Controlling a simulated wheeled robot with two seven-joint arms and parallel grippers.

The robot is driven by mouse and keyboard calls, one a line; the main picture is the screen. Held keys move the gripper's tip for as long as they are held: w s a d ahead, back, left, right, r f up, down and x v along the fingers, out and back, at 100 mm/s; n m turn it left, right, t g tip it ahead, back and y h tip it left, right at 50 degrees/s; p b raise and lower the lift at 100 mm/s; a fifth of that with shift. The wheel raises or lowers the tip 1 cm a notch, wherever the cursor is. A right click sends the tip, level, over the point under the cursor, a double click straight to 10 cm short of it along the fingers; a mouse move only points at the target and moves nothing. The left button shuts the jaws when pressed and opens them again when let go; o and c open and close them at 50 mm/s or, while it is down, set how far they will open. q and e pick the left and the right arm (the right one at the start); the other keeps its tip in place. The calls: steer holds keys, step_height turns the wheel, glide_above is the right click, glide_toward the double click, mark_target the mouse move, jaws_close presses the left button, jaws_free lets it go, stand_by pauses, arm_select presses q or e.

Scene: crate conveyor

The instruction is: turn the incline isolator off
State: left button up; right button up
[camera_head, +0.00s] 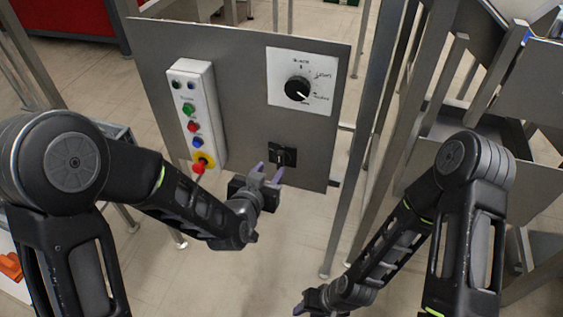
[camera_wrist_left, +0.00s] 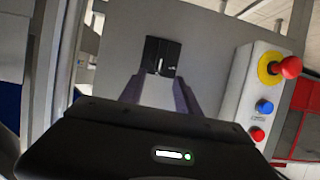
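The isolator switch (camera_head: 283,155) is a small black square block with a handle, low on the grey panel (camera_head: 235,60). It also shows in the left wrist view (camera_wrist_left: 162,56), straight ahead between the fingertips. My left gripper (camera_head: 267,173) is just in front of and below the switch in the head view, its purple fingers apart with nothing between them. The fingers (camera_wrist_left: 160,84) look open in the left wrist view, apart from the handle as far as I can tell. My right gripper (camera_head: 303,304) is low at the bottom of the head view; its finger gap is unclear.
A white button box (camera_head: 196,110) with green, red and blue buttons and a red emergency stop (camera_head: 199,167) on yellow stands left of the switch. A black rotary dial (camera_head: 298,89) on a white plate is above it. Metal posts (camera_head: 372,120) stand to the right.

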mark_target(279, 159)
arm_select(q)
steer(key=shift+x, duration=3.95)
steer(key=shift+f, duration=0.15)
steer(key=shift+c, duration=0.2)
jaws_close()
